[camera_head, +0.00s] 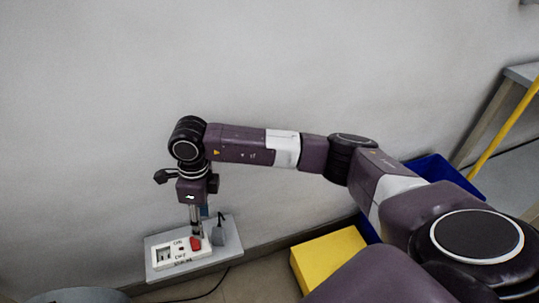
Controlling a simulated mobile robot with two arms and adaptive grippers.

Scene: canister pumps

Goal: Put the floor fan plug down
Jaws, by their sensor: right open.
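A grey plug (219,233) with a thin dark cord at its top stands on the right part of a light grey board (234,246) by the wall. Beside it on the board is a white switch-and-socket panel (165,256) with a red part (195,243). My right gripper (197,232) points down over the right end of the panel, just left of the plug. It is open, and the plug appears to be outside its fingers. The fingertips are small and close to the panel; whether they touch it I cannot tell. My left gripper is out of view.
A yellow box (328,258) sits on the floor right of the board, with a blue bin (437,172) behind my right arm. A grey table (521,74) and a yellow pole (504,129) stand at the far right. A dark cable (215,287) lies below the board.

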